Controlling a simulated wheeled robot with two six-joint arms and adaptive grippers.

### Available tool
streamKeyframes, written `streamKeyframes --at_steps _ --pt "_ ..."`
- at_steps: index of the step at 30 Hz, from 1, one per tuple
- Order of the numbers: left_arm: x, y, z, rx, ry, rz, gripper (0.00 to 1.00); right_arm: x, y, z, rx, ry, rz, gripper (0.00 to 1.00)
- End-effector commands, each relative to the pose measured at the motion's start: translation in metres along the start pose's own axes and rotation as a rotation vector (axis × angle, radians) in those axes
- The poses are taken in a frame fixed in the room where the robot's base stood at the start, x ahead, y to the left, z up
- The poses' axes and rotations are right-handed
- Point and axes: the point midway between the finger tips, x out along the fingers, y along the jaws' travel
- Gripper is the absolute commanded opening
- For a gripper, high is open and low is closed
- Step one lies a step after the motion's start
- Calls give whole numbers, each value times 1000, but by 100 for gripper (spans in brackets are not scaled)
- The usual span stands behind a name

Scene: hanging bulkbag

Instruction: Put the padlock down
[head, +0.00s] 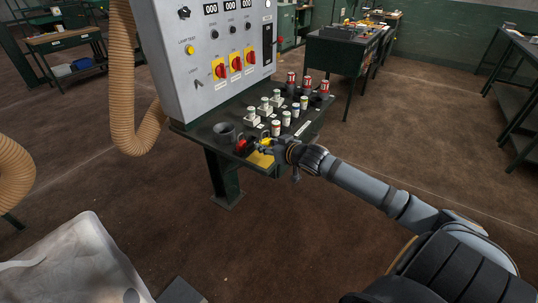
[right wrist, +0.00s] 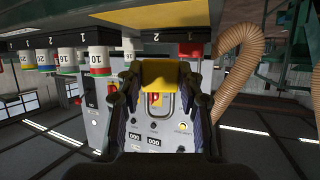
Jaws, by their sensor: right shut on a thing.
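The padlock (right wrist: 160,74) has a yellow body and a thin loop that looks like its shackle. It sits between the fingertips of my right gripper (right wrist: 160,86) in the right wrist view, which looks upside down. The right gripper (head: 268,147) is shut on it at the front of the panel's shelf (head: 222,150) in the head view. There the gripper mostly hides the padlock. I cannot tell whether the padlock touches the shelf. A yellow patch (head: 262,159) lies on the shelf just below the gripper. My left gripper is not in view.
A red item (head: 244,146) and a dark cup (head: 225,132) stand left of the gripper. Several labelled cylinders (head: 286,118) stand behind it. The grey panel (head: 205,65) rises at the back. A ribbed hose (head: 128,110) hangs left; a pale bag (head: 70,265) is lower left.

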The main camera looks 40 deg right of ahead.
Motion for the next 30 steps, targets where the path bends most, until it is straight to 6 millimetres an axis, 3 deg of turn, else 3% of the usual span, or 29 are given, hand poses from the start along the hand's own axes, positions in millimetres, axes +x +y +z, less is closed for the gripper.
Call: streamKeyframes --at_steps 2,9,21,22,26,30 --pt "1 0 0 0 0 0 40 1 1 1 0 1 0 4" --pt "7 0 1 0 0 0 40 17 7 33 2 -1 0 4" --pt "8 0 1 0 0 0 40 20 7 39 0 0 0 4" --pt "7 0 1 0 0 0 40 20 7 38 -1 0 0 40" --pt "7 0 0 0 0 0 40 19 7 38 -1 -1 0 57" --pt "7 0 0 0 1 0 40 19 7 38 -1 -1 0 60"
